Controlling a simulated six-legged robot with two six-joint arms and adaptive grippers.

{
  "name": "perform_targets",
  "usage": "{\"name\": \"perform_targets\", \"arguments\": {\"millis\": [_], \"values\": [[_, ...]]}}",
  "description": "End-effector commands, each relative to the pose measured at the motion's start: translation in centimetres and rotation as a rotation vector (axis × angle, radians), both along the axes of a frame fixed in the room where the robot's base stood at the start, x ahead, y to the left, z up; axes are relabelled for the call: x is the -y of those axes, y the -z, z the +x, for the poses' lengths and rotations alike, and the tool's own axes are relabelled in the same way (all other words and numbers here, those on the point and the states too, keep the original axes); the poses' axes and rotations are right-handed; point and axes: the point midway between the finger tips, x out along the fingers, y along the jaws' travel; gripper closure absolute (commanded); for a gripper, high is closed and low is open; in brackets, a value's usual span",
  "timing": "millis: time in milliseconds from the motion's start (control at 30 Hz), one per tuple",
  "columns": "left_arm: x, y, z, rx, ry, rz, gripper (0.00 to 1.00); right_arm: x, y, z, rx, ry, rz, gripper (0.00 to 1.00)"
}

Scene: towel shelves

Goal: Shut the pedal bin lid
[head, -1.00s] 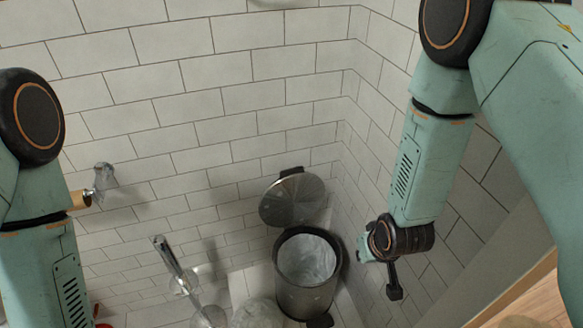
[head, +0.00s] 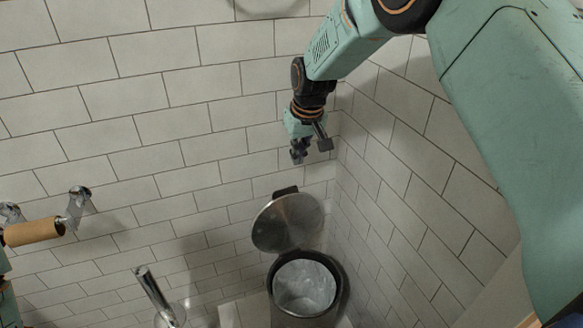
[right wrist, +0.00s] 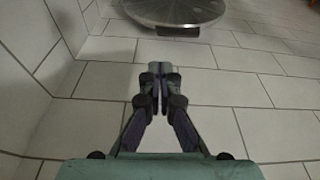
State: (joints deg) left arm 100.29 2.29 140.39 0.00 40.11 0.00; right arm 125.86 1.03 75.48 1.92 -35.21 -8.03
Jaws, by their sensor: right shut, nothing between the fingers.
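The pedal bin (head: 300,292) stands at the bottom of the head view, near the wall corner, with a pale liner inside. Its round metal lid (head: 287,222) is up, tilted back toward the tiled wall. The lid also shows at the top of the right wrist view (right wrist: 175,10). My right gripper (head: 297,158) is shut and empty, above the lid and close to the wall. In the right wrist view its fingertips (right wrist: 159,70) meet below the lid's edge, apart from it. My left gripper is not in view.
A paper roll holder with a cardboard tube (head: 33,232) is on the wall at the left. A metal-handled brush (head: 154,292) stands left of the bin. Tiled walls close in behind and to the right of the bin.

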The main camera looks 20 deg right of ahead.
Motion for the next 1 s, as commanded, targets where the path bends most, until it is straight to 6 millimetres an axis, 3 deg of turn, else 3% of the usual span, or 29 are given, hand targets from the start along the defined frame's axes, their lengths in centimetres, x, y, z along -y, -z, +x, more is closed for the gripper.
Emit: {"name": "perform_targets", "arguments": {"millis": [300, 500, 1000], "values": [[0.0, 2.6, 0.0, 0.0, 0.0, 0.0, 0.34, -0.2, 5.9, 1.4, -0.002, 0.0, 0.001, 1.0], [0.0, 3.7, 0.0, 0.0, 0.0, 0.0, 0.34, -0.4, 8.3, 2.3, 0.0, -0.001, 0.001, 1.0], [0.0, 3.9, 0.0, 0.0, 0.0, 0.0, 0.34, -0.5, 9.1, 2.7, 0.001, -0.002, 0.001, 1.0]]}}
